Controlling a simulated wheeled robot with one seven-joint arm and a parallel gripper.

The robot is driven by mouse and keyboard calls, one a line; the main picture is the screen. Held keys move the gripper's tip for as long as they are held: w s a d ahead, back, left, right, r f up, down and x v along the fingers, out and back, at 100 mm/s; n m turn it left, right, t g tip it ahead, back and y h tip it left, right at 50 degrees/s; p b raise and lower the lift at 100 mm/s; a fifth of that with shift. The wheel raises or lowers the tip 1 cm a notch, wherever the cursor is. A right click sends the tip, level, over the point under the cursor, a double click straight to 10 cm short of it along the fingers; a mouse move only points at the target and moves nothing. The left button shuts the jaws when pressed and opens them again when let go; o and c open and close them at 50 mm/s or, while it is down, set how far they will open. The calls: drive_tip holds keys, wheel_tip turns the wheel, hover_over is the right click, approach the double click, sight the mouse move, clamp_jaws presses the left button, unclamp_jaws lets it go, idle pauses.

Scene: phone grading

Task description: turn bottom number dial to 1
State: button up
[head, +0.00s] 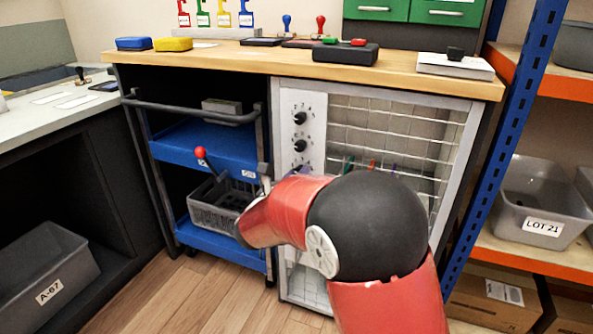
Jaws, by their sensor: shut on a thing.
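A light panel (311,102) on the front of the wire-mesh cabinet carries a column of black number dials. The top dial (300,118) and the dial below it (300,145) show clearly, with small marks around them too small to read. A lower dial (298,169) shows only in part just above my red arm. Anything further down the panel is hidden behind the arm, so I cannot read the bottom dial's setting. My arm reaches from the lower right across the panel's lower part. My gripper is hidden behind the arm, and its fingertips do not show.
A blue cart (205,145) with a grey basket (214,217) and a red-knobbed lever (201,153) stands left of the panel. The cabinet's wire mesh (390,125) is to the right. A blue rack post (512,130) stands further right. Wooden floor (190,296) is clear at lower left.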

idle(0.4)
drive_tip(key=o, duration=1)
drive_tip(key=v, duration=0.8)
drive_tip(key=shift+w, duration=0.1)
